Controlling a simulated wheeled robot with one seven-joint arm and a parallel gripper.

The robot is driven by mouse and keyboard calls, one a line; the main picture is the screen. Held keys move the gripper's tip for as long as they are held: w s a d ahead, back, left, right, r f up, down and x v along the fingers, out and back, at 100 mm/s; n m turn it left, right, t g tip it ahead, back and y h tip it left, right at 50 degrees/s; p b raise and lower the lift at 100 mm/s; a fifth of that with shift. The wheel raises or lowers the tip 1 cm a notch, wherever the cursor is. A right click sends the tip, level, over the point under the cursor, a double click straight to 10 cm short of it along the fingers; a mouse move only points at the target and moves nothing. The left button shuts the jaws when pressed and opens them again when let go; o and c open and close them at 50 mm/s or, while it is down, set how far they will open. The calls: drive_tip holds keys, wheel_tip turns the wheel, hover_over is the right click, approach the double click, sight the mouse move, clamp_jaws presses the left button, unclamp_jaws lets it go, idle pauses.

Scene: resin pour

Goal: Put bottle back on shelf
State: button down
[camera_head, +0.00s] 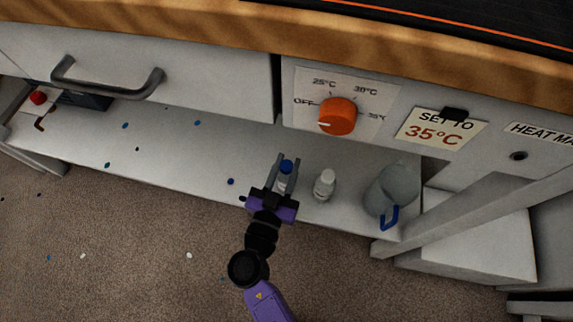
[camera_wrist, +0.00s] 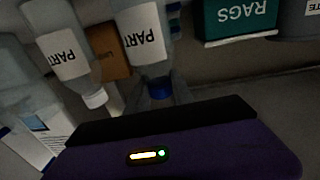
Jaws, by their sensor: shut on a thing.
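My gripper (camera_head: 286,172) is shut on a small bottle (camera_head: 284,183) with a blue cap, at the front part of the low white shelf (camera_head: 185,150). Whether the bottle's base touches the shelf cannot be told. In the wrist view the held bottle (camera_wrist: 146,38) appears upside down, with a white label reading "PART" and its blue cap near the gripper's palm. A similar bottle with a white cap (camera_head: 325,186) stands on the shelf just right of my gripper; it also shows in the wrist view (camera_wrist: 62,50).
A clear jug (camera_head: 393,184) with a blue handle stands further right on the shelf. An orange dial (camera_head: 337,116) and a "SET TO 35°C" card (camera_head: 441,129) are above. The wrist view shows a green "RAGS" box (camera_wrist: 238,20) and a brown box (camera_wrist: 106,50). The shelf's left part is mostly clear.

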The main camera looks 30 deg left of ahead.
drive_tip(key=shift+f, duration=0.15)
drive_tip(key=c, duration=1.1)
unclamp_jaws()
